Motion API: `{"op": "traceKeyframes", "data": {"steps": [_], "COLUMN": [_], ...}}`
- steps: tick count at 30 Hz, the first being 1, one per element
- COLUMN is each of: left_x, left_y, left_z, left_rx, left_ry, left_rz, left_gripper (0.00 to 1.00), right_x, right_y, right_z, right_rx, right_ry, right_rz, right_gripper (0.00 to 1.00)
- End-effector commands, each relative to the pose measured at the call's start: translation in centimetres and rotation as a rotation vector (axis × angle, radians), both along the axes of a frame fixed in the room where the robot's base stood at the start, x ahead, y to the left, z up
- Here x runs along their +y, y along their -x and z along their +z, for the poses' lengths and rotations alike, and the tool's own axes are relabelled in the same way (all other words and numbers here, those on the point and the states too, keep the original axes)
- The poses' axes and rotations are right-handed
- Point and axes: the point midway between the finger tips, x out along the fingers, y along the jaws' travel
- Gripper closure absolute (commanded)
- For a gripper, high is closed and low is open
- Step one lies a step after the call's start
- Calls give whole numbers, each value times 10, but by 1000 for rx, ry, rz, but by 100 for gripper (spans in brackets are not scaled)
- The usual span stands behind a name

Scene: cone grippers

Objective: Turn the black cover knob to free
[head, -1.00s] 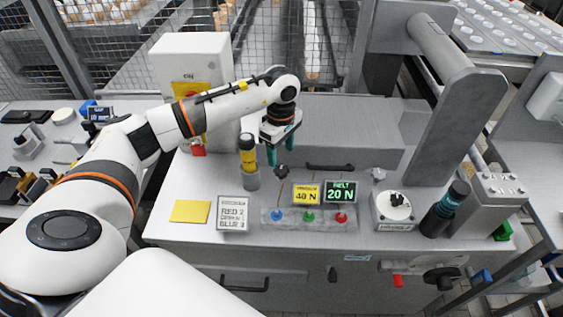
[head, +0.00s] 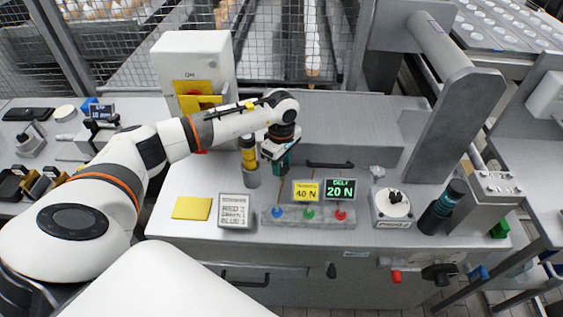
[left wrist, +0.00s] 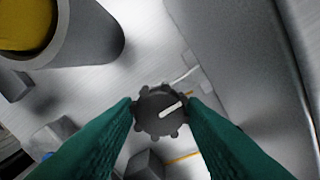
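The black cover knob (left wrist: 158,111) is a dark lobed disc with a white pointer line slanting to the upper right. It lies between the green fingertips of my left gripper (left wrist: 161,104) in the left wrist view. One fingertip is on each side, close to its rim; I cannot tell whether they press on it. In the head view my left gripper (head: 280,163) points down at the panel beside the yellow-topped cylinder (head: 249,156), and it hides the knob. My right gripper is not in view.
Yellow 40 N (head: 306,191) and green 20 N (head: 340,188) displays stand in front, behind blue, green and red buttons. A white round dial (head: 393,207) and a dark bottle (head: 440,210) are to the right. A label sign (head: 234,211) stands front left.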

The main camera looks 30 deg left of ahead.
Motion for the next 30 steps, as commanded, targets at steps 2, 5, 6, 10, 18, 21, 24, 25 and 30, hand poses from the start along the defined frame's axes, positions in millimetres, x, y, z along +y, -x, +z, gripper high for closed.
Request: {"op": "traceKeyframes", "data": {"steps": [2, 5, 6, 10, 18, 21, 24, 25, 30], "left_x": [0, 0, 0, 0, 1, 1, 1, 1, 1], "left_y": [0, 0, 0, 0, -1, 0, 0, 0, -1], "left_z": [0, 0, 0, 0, 0, -1, -1, 0, 0], "left_rx": [0, 0, 0, 0, -2, -2, -2, -2, -3], "left_ry": [0, 0, 0, 0, -1, -1, 0, 0, 0], "left_rz": [1, 7, 13, 50, 227, 318, 413, 442, 603], "left_gripper": [85, 85, 85, 85, 85, 85, 85, 85, 85], "right_x": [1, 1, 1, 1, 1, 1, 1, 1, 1], "right_y": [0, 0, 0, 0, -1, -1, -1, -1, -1], "right_z": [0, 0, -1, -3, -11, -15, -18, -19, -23], "right_rx": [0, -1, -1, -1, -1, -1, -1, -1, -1], "right_ry": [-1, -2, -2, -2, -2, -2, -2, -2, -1], "right_rz": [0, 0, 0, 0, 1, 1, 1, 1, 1], "right_gripper": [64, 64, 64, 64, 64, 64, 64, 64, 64]}}
